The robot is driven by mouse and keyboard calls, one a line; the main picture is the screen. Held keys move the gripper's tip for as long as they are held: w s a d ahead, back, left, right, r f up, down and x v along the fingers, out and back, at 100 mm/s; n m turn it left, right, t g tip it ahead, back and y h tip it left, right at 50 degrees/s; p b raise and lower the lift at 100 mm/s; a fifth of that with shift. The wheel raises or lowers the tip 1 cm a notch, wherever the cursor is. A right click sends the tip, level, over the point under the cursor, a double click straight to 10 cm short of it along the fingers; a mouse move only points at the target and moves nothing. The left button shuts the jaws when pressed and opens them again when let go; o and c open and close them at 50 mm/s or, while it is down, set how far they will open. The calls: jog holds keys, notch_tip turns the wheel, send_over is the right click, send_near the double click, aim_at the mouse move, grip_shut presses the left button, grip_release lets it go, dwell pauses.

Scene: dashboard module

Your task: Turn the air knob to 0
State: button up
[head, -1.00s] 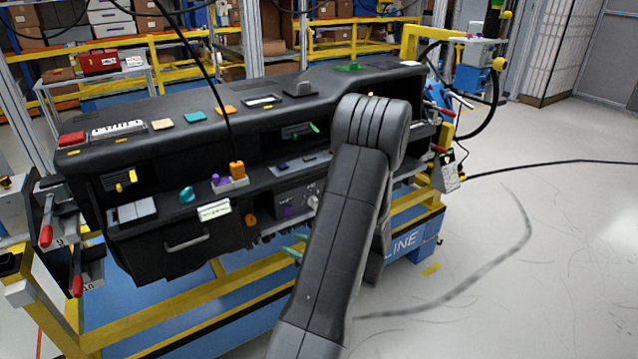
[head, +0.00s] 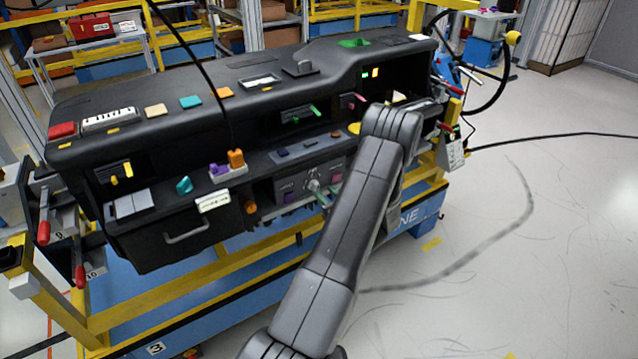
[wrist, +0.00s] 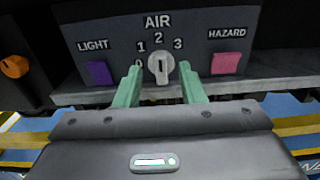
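The air knob (wrist: 159,68) is a pale grey dial in the middle of the control panel (wrist: 110,35) in the wrist view. Its dark mark looks upright, towards the 2 above it. The numbers 0, 1, 2 and 3 arc around it, and the 0 is partly covered by the left finger. My gripper (wrist: 161,82) is open, its two green fingers on either side of the knob with gaps visible.
A purple LIGHT button (wrist: 99,73) lies left of the knob and a pink HAZARD button (wrist: 226,64) right of it. An orange knob (wrist: 14,67) is farther left. A ledge (wrist: 255,66) runs below the panel. The black dashboard (head: 180,125) rests on a yellow frame.

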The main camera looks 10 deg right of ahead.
aim_at(318, 185)
jog(key=shift+p+x, duration=0.45)
jog(key=shift+x, duration=1.85)
grip_shut()
